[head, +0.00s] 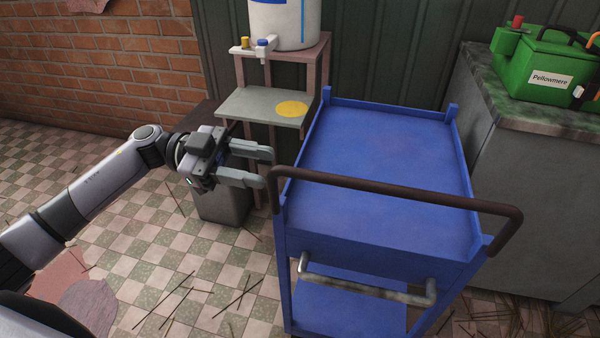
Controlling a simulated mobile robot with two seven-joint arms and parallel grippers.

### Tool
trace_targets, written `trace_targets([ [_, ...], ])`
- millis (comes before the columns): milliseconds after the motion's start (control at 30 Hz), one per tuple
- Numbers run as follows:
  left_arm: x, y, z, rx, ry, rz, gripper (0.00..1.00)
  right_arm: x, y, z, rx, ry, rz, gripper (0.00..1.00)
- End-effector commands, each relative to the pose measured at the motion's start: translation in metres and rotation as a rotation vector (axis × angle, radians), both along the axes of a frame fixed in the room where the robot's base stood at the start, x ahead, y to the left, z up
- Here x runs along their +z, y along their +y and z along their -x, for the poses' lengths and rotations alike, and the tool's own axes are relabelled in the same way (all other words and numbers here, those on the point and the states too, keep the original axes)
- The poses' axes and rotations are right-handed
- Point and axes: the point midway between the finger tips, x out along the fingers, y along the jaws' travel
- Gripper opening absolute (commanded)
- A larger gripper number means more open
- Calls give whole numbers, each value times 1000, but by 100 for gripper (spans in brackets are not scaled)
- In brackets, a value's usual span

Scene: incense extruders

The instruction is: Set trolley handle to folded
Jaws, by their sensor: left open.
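The blue trolley (385,150) stands at centre right with an empty top tray. Its dark brown tubular handle (400,190) runs across the near end, above the tray, with its ends bending down to the trolley's sides. A worn metal bar (365,288) sits lower on the near face; I cannot tell whether it moves. My left gripper (266,168) is open and empty, with its fingers pointing right at the handle's left corner. The fingertips look very close to that corner; I cannot tell whether they touch. My right gripper is out of view.
Behind stands a wooden stand (262,104) holding a white dispenser (285,25). A grey bin (222,205) is below my left gripper. At right is a grey counter (530,190) with a green container (540,65). Thin sticks litter the checkered floor (150,265).

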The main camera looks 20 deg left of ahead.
Motion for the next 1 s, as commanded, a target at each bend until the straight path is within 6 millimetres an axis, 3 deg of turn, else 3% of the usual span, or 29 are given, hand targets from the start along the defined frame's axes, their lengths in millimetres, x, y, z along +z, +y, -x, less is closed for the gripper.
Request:
trace_targets([
  [400,1,-59,1,-2,-2,4,44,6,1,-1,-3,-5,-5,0],
  [767,0,-67,0,-1,-1,2,44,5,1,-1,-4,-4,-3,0],
  [833,0,-67,0,-1,-1,2,28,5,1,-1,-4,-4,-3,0],
  [900,0,-67,0,0,-1,2,5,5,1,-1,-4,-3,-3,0],
  [933,0,-67,0,0,-2,2,0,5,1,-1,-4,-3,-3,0],
  [1000,1,-66,0,1,-2,2,0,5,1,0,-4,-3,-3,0],
])
